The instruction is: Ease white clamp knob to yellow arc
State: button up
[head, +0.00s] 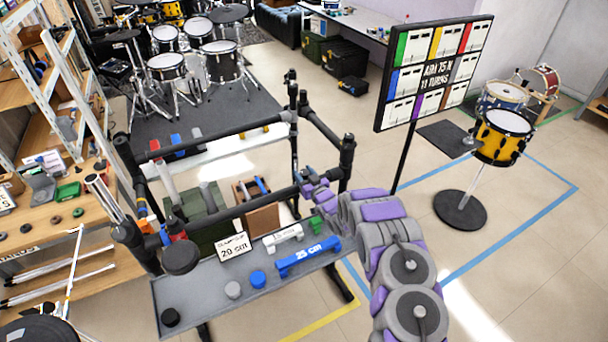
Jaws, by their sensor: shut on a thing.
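My gripper (312,186) is at the right end of the rack's front bar (240,209), beside the dark right upright. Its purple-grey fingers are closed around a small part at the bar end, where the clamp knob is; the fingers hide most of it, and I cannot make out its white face. I cannot make out a yellow arc at the knob. My arm reaches in from the lower right.
The grey shelf (200,300) below holds a "20 cm" card (234,247), a blue "25 cm" block (308,256), a white-and-green block (283,237) and round knobs (258,279). A sign board (436,72) on a pole and a yellow drum (502,136) stand right.

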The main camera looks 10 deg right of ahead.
jog(key=o, duration=1)
jog(key=shift+w+r, duration=0.1)
jog(key=shift+c, duration=0.2)
jog(key=p+v, duration=0.1)
jog(key=v, duration=1.6)
jog(key=shift+p, duration=0.3)
jog(key=shift+d, duration=0.1)
